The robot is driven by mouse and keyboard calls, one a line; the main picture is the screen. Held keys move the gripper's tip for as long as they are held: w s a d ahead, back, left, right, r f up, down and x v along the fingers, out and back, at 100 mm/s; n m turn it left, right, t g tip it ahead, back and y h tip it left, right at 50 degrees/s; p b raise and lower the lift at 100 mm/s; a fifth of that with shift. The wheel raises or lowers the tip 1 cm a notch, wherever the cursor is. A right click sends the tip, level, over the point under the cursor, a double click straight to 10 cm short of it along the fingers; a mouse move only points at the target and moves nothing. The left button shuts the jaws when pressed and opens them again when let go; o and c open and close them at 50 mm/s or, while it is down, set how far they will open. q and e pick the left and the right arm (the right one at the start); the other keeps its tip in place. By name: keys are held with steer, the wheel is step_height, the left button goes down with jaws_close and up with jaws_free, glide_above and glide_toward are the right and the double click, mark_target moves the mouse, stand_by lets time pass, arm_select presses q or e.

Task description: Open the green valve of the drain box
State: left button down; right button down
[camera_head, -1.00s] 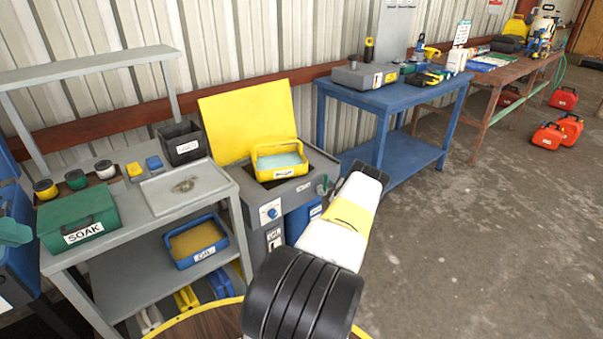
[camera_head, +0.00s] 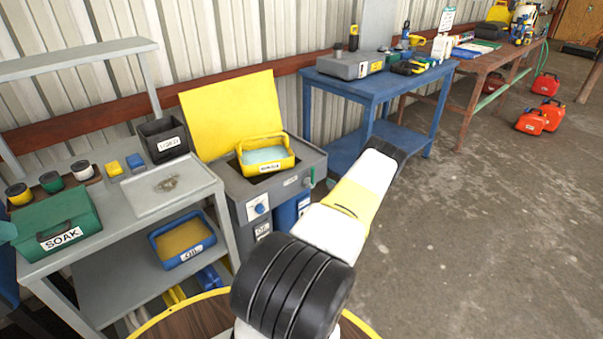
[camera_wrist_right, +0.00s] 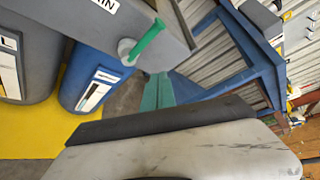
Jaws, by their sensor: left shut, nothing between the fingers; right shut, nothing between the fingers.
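The grey drain box (camera_head: 236,190) stands left of centre in the head view, its yellow lid (camera_head: 232,112) raised. Its green valve (camera_head: 308,180) is a small handle at the box's right front corner. In the right wrist view the green lever (camera_wrist_right: 145,42) sits on a pale round boss and slants up to the right, near the "...IN" label. My right gripper (camera_wrist_right: 158,92) shows teal fingers, shut and empty, apart from the lever and below it in the picture. The arm hides it in the head view. My left gripper (camera_head: 5,231) is shut, partly cut off at the left edge.
A yellow tray (camera_head: 266,168) with pale blue contents sits on the box. A grey shelf table (camera_head: 125,225) with a green SOAK box (camera_head: 60,226) stands left. A blue table (camera_head: 385,95) stands behind right.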

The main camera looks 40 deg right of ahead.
steer(key=shift+s+a, duration=0.25)
steer(key=shift+s, duration=0.35)
steer(key=shift+s+a, duration=0.2)
steer(key=shift+s, duration=0.35)
